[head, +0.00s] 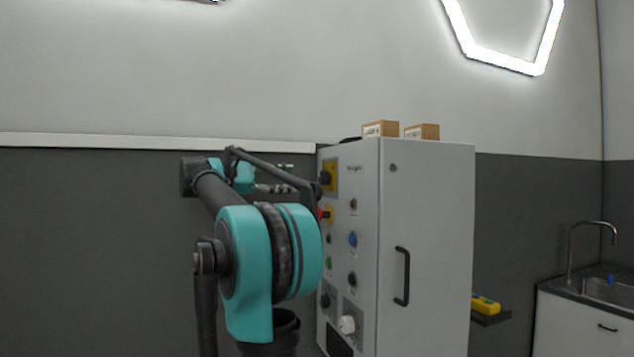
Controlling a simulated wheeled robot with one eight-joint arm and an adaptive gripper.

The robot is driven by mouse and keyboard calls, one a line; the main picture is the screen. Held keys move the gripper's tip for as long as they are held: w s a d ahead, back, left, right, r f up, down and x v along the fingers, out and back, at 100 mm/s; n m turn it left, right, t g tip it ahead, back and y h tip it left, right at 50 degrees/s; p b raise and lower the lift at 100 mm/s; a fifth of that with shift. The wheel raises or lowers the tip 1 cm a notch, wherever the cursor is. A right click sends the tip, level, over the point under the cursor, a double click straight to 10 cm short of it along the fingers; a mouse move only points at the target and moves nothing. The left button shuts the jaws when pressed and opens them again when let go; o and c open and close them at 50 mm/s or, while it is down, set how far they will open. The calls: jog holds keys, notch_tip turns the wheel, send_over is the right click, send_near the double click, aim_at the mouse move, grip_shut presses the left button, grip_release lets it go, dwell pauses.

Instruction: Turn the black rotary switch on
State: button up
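A tall light-grey control cabinet (424,250) stands right of centre in the head view, its switch panel on the narrow left face. A black rotary knob (326,177) sits on a yellow plate at the top of that panel. Another black knob (325,300) sits on a grey plate low on the panel, and a round black control (352,279) is above and right of it. Which one is the task's switch I cannot tell. My gripper (284,188) seems to be the small dark part left of the panel, partly behind my arm; its fingers are too small to read.
The panel also has a red control on yellow (326,215), a blue button (352,240), a green button (328,263) and a white knob (347,324). Small boxes (381,129) lie on top. A door handle (402,276) sticks out. A sink (606,284) is far right.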

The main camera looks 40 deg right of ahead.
aim_at(320, 178)
jog(key=x, duration=1)
jog(key=shift+d, duration=0.1)
jog(key=shift+c, duration=0.6)
jog(key=c, duration=1)
jog(key=shift+c, duration=0.2)
